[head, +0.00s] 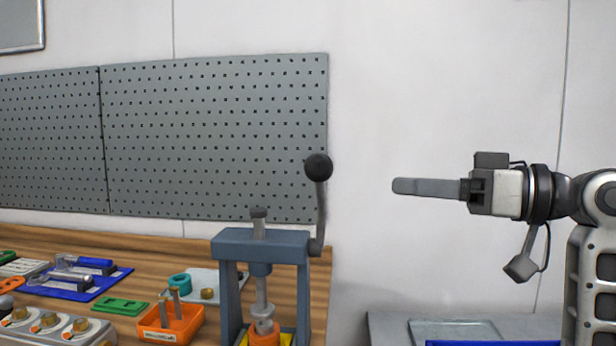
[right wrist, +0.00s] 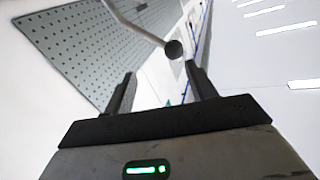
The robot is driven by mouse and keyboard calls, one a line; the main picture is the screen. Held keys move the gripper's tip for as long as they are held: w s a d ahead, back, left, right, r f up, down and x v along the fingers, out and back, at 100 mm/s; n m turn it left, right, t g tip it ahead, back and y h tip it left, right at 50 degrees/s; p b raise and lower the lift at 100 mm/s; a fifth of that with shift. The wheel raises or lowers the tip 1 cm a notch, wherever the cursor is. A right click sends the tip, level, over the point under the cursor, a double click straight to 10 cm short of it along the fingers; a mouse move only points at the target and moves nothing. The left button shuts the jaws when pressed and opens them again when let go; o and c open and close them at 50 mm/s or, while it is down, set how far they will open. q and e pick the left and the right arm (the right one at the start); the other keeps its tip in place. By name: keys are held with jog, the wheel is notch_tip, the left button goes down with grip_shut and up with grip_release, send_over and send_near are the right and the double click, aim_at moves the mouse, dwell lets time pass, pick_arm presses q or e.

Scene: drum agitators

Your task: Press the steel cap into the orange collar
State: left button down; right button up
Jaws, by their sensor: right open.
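A blue-grey bench press (head: 232,238) stands at the table's right end. Its lever (head: 320,205) rises on the right side to a black ball knob (head: 318,166). The orange collar (head: 264,339) sits low under the ram (head: 262,292), at the picture's bottom edge. A grey steel piece, seemingly the steel cap (head: 264,327), is on top of the collar; its exact seating is unclear. My right gripper (head: 400,186) is open and empty, right of the knob and apart from it. In the right wrist view the knob (right wrist: 174,49) shows beyond the gap between the fingers (right wrist: 161,82). My left gripper is not in view.
The wooden table (head: 180,247) holds an orange bin (head: 156,332), a green block (head: 120,306), a blue tray (head: 70,292) with tools and a grey fixture with several knobs. A grey pegboard (head: 215,140) hangs behind. Free space lies between the knob and my right gripper.

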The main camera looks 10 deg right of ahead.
jog(key=s+r+n, duration=0.1)
jog(key=s+r, duration=0.1)
jog(key=p, duration=0.4)
send_near(308, 161)
jog(key=shift+g+y, duration=0.4)
jog(key=x, duration=0.3)
jog(key=w+x, duration=0.1)
jog(key=x, duration=0.2)
jog(key=d+f+x, duration=0.1)
jog(key=x, duration=0.2)
jog(key=shift+w+a, duration=0.3)
jog(key=shift+w, duration=0.15)
jog(key=shift+w+a, duration=0.3)
jog(key=shift+a, duration=0.05)
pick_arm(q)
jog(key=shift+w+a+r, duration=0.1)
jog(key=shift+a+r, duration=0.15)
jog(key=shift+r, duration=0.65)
